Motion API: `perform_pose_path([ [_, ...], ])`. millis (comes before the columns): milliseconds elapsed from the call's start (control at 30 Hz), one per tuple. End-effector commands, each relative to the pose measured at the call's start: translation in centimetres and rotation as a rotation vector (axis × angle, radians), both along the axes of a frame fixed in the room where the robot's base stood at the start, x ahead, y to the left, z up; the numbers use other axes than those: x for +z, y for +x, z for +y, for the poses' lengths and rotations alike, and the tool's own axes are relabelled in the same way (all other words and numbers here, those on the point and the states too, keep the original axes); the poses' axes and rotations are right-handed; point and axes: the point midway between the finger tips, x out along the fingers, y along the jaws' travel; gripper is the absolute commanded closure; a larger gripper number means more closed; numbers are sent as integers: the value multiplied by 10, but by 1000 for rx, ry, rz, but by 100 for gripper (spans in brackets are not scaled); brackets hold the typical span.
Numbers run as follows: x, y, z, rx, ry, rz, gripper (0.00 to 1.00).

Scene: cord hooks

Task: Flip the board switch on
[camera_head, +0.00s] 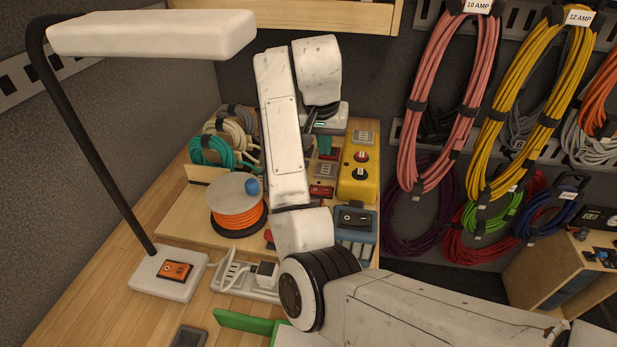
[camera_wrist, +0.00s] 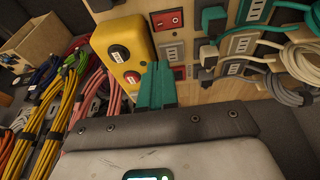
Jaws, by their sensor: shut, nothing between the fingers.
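A board with sockets and switches lies beyond the orange reel. In the wrist view it carries a red rocker switch (camera_wrist: 168,18) in a plate, seen in the head view as a red patch (camera_head: 322,190) beside my forearm. A second, darker red piece (camera_wrist: 180,72) sits lower on the board, beyond a grey socket (camera_wrist: 170,50). I cannot tell the rocker's position. My gripper (camera_wrist: 157,67) has teal fingers, closed together and empty, apart from the red rocker and close to the yellow box. In the head view my gripper (camera_head: 323,145) is partly hidden by my arm.
A yellow box (camera_head: 346,184) with two buttons stands right beside the board. Plugs and cords (camera_wrist: 270,60) crowd the board's other side. A lamp (camera_head: 170,272), a power strip (camera_head: 230,280) and an orange reel (camera_head: 237,217) stand nearer. Coloured cords (camera_head: 440,95) hang at right.

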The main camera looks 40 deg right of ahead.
Motion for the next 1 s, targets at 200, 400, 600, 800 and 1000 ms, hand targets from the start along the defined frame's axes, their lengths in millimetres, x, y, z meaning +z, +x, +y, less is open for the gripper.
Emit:
perform_pose_path([
  [200,1,0,0,-2,1,0,100],
  [400,0,0,-1,-1,0,0,100],
  [600,-18,1,-6,-3,-2,2,100],
  [800,-56,6,-15,-3,-2,4,100],
  [1000,-86,11,-24,-2,2,4,100],
])
